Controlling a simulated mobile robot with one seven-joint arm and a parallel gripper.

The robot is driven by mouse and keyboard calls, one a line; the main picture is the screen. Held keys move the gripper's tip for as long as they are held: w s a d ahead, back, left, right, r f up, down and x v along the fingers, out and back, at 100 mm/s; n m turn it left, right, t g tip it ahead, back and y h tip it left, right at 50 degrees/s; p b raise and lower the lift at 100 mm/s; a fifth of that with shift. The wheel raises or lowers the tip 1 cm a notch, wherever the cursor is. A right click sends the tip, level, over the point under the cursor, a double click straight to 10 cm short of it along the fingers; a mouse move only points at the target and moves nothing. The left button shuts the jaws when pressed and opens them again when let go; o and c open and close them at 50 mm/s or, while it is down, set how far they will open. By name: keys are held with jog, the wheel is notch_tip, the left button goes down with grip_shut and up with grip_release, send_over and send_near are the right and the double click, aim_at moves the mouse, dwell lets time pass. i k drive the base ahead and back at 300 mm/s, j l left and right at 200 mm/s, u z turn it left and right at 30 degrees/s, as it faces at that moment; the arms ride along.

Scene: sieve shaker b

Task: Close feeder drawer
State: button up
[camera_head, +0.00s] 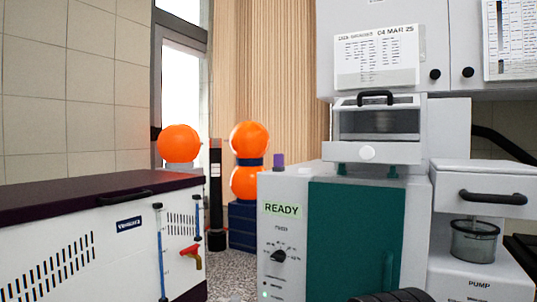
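A white boxy unit (347,122) with a dark window and a black top handle stands on top of the grey and green machine. Below its window is a white drawer front (399,153) with a round pale knob (367,152). This front seems to stick out a little. At the right, another white drawer (455,181) with a black bar handle (492,197) juts out above a glass jar. No label shows which drawer is the feeder. My gripper is not in view.
The machine's green panel (362,235) stands beside a READY display (282,209). A dark ribbed part (392,296) shows at the bottom edge. A white bench unit (85,250) is at left, with orange globes (249,140) behind. White cabinets (450,38) hang above.

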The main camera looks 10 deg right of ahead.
aim_at(379, 153)
jog(key=z, duration=0.7)
